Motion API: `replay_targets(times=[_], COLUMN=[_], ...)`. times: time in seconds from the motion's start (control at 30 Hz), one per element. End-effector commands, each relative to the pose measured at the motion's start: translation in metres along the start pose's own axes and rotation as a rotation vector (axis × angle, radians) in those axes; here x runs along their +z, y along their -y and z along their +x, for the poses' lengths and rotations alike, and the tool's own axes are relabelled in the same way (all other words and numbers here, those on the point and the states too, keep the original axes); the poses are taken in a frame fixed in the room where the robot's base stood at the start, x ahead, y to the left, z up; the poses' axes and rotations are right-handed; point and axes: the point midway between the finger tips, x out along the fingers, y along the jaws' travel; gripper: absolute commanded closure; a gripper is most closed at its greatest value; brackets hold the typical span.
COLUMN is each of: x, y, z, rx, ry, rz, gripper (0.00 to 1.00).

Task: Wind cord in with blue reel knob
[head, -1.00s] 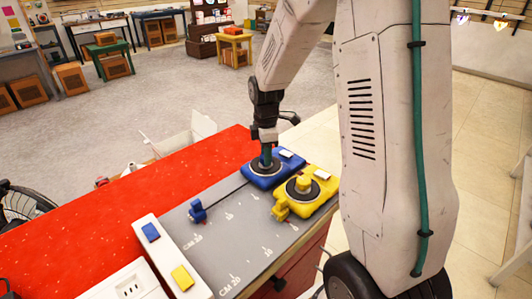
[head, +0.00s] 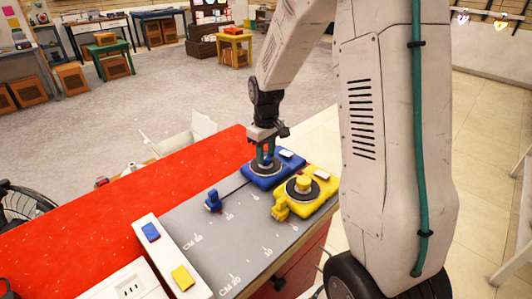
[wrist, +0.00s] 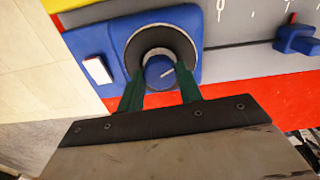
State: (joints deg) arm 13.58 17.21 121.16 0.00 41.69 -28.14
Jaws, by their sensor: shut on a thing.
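The blue reel (head: 262,177) sits at the far end of a grey board (head: 213,252) marked with a scale. A thin dark cord (head: 235,189) runs from the blue reel to a blue slider piece (head: 213,200) on the board. The slider piece also shows at the right of the wrist view (wrist: 297,40).
A yellow reel (head: 304,192) with its own knob and yellow block stands close beside the blue one. A white strip (head: 168,258) with a blue and a yellow pad crosses the board's near end. The red tabletop (head: 110,211) is mostly clear left of the board.

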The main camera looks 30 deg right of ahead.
Motion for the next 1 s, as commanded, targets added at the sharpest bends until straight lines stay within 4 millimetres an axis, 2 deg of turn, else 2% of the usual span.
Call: replay_targets(times=[1.0], x=[-0.0019], y=[-0.0013], z=[-0.0016], rx=[0.000], ry=[-0.007], rz=[0.963], gripper=[0.88])
